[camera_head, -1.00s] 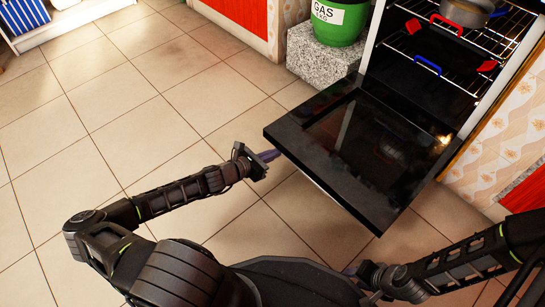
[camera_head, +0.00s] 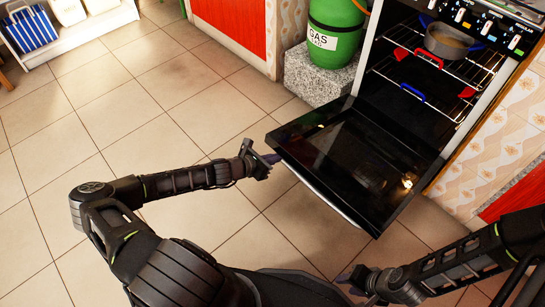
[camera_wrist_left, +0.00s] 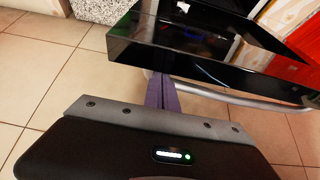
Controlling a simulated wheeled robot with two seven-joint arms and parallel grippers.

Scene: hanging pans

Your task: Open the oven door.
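The black oven door (camera_head: 345,160) hangs open, folded down and out from the oven (camera_head: 405,75). Its pale bar handle (camera_head: 322,192) runs under the outer edge; it also shows in the left wrist view (camera_wrist_left: 235,96). My left gripper (camera_head: 268,159) is at the door's left outer corner. In the left wrist view its purple fingers (camera_wrist_left: 162,92) are together, beside the handle's left end and below the door edge; whether they touch is unclear. My right gripper (camera_head: 345,278) is low in front of the door, apart from it; its fingers are mostly hidden.
Inside the oven are wire racks with red and blue handles and a grey pan (camera_head: 452,42). A green gas bottle (camera_head: 333,35) stands on a speckled block (camera_head: 318,78) left of the oven. Tiled floor (camera_head: 130,100) is clear to the left.

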